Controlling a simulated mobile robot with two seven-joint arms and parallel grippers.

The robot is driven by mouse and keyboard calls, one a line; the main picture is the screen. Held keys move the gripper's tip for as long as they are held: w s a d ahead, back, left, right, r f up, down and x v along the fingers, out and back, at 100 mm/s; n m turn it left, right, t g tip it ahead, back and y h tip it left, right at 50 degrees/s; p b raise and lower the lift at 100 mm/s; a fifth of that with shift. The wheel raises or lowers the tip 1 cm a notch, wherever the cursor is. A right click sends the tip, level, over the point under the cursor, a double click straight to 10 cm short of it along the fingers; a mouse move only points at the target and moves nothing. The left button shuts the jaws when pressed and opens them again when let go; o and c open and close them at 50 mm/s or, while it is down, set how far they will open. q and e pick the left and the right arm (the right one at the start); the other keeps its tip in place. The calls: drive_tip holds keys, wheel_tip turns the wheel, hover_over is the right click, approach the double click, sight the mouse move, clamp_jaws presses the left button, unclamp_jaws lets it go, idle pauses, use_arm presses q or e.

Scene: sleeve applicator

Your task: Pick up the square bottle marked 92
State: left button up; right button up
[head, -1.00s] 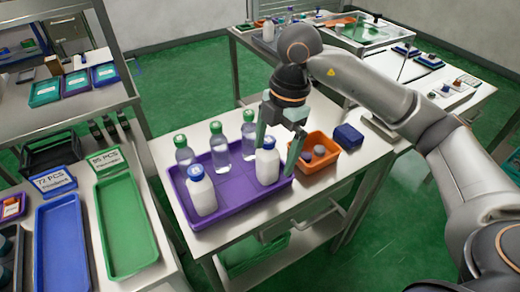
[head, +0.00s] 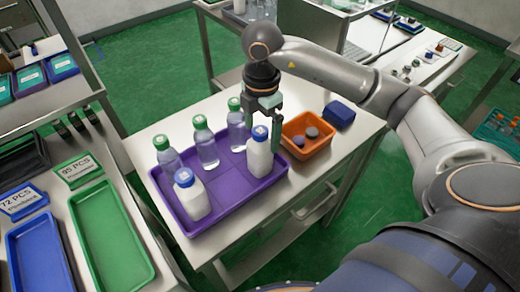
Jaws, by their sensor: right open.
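A purple tray (head: 224,207) on the table holds three clear bottles with green caps (head: 167,157) (head: 206,149) (head: 237,130) along its back. Two white bottles with blue caps stand nearer the front, one at the left (head: 192,198) and one at the right (head: 260,158). All stand upright. I cannot read a 92 on any of them. My right gripper (head: 263,138) is open and points down at the right white bottle, with one finger at its right side and the other partly hidden behind it. Contact cannot be told. My left gripper is not in view.
An orange bin (head: 290,137) with small round items stands close to the right of the gripper, and a dark blue box (head: 339,115) is beyond it. Green (head: 117,249) and blue (head: 37,262) trays lie on the left bench.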

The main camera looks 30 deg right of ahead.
sight(260, 145)
wheel_tip(260, 145, down, 5)
drive_tip(key=shift+a+f+p, duration=0.1)
drive_tip(key=shift+a+p, duration=0.05)
drive_tip(key=shift+p, duration=0.2)
drive_tip(key=shift+c, duration=0.2)
drive_tip(key=shift+w, duration=0.1)
clamp_jaws()
idle(0.4)
